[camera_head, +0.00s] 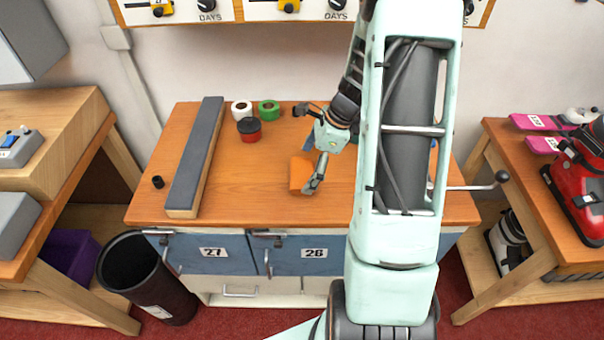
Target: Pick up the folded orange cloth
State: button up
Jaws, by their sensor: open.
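The folded orange cloth (298,173) lies on the wooden bench top, near the middle. My gripper (309,183) is at the cloth's right side, low over the bench, with its fingers pointing down. The gripper is open. One finger shows at the cloth's right edge; the other is hard to make out. I cannot tell whether the fingers touch the cloth. Part of the cloth's right side is hidden by the gripper.
A long grey-topped bar (196,155) lies on the bench's left side. A white roll (241,110), a green roll (268,109) and a red-and-black container (249,129) stand at the back. My arm hides the bench's right part. The front middle is clear.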

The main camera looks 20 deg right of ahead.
jog(key=w+p+v, duration=0.1)
jog(key=p+v, duration=0.2)
jog(key=v, duration=0.7)
send_over(311, 171)
notch_tip(311, 171, down, 5)
jog(key=shift+r, duration=0.15)
jog(key=shift+s+p+x, duration=0.15)
jog(key=shift+s+x, duration=0.05)
jog(key=shift+x, duration=1.15)
jog(key=shift+s+p+x, duration=0.15)
jog(key=shift+x, duration=1.2)
jog(key=shift+c, duration=0.4)
jog(key=c, duration=1.1)
jog(key=shift+o, duration=0.2)
